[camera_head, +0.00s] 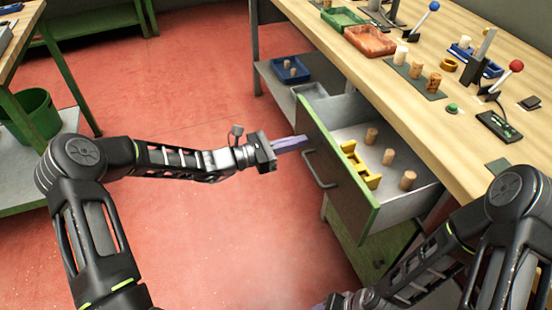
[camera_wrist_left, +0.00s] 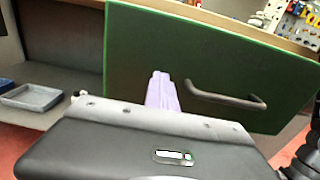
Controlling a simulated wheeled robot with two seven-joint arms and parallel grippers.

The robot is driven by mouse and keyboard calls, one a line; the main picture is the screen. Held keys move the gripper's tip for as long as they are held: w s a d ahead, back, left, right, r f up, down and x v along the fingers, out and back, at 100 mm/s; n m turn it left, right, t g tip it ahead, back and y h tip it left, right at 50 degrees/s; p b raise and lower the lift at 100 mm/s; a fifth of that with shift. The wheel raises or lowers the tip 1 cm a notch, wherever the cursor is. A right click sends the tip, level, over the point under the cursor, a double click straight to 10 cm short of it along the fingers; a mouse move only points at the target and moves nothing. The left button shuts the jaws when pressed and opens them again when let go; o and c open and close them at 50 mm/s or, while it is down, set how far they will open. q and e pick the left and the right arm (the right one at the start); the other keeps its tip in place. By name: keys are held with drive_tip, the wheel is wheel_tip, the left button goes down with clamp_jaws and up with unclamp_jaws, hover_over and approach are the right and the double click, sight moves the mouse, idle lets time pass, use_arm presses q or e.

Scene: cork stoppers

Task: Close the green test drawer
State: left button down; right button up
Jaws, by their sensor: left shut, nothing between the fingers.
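The green-fronted drawer (camera_head: 330,173) stands pulled out from the wooden workbench. Inside it are several corks (camera_head: 388,156) and a yellow holder (camera_head: 358,165). Its dark front panel with green edges fills much of the left wrist view (camera_wrist_left: 215,60), with a dark bar handle (camera_wrist_left: 228,100). My left gripper (camera_head: 305,141) has its purple fingers shut and empty, pointing at the upper left part of the drawer front, left of the handle. In the left wrist view the fingers (camera_wrist_left: 162,92) overlap the panel; I cannot tell if they touch it. My right arm shows at lower right; its gripper is not visible.
The wooden bench top (camera_head: 430,120) carries trays, corks and two levers with a blue and a red knob. A lower shelf holds a blue tray (camera_head: 291,70). A green bin (camera_head: 28,115) stands at left. The red floor before the drawer is clear.

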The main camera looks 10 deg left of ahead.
use_arm(q)
drive_tip(key=b+x, duration=0.3)
drive_tip(key=x, duration=1.4)
drive_tip(key=shift+w+d+f+b, duration=0.1)
drive_tip(key=shift+w+d+b, duration=0.1)
drive_tip(key=shift+b, duration=0.2)
drive_tip(key=shift+w+d, duration=0.1)
drive_tip(key=shift+d, duration=0.05)
drive_tip(key=shift+r, duration=0.25)
use_arm(e)
wheel_tip(320, 180, down, 4)
drive_tip(key=shift+s+a+f, duration=0.1)
drive_tip(key=shift+s, duration=0.05)
use_arm(q)
drive_tip(key=shift+r, duration=0.15)
